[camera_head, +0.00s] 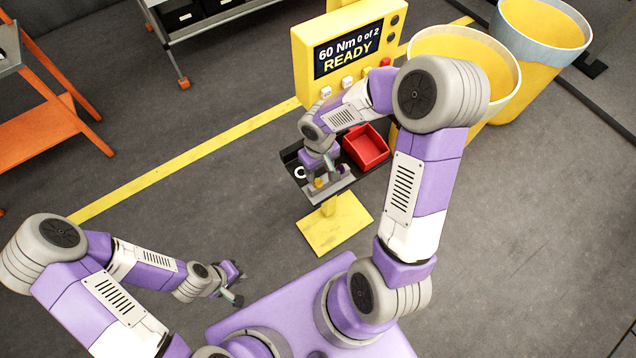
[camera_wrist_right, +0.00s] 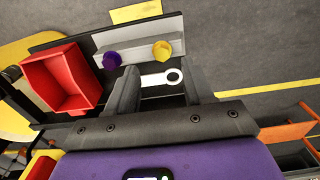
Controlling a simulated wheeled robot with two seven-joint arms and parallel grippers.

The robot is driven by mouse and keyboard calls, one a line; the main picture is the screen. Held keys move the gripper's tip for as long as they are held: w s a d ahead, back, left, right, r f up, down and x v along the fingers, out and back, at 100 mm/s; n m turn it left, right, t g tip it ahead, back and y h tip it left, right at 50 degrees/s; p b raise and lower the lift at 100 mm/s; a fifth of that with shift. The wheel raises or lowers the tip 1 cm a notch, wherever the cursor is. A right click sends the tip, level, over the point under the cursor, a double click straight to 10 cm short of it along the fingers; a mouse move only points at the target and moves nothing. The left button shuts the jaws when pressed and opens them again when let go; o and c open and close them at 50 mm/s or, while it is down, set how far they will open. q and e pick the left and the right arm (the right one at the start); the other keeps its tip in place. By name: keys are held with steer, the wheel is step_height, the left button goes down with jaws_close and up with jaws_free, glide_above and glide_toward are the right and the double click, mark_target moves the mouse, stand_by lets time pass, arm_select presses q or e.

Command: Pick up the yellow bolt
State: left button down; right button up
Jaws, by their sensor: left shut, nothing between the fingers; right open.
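The yellow bolt (camera_wrist_right: 162,50) stands in a grey holder block (camera_wrist_right: 88,46), to the right of a purple bolt (camera_wrist_right: 112,60) in the right wrist view. In the head view the yellow bolt (camera_head: 318,183) shows just below my right gripper (camera_head: 323,172). My right gripper (camera_wrist_right: 160,72) is open, and the yellow bolt appears beyond the gap between its fingers, apart from them. My left gripper (camera_head: 238,286) is shut and empty, low at the left, away from the holder.
A red bin (camera_head: 366,147) sits beside the holder on a dark tray. A yellow display unit (camera_head: 350,50) and yellow buckets (camera_head: 545,30) stand behind. An orange rack (camera_head: 40,135) is far left.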

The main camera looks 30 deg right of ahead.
mark_target(319, 182)
step_height(319, 182, down, 5)
steer(key=shift+s+a+r, duration=0.1)
jaws_close()
stand_by(0.3)
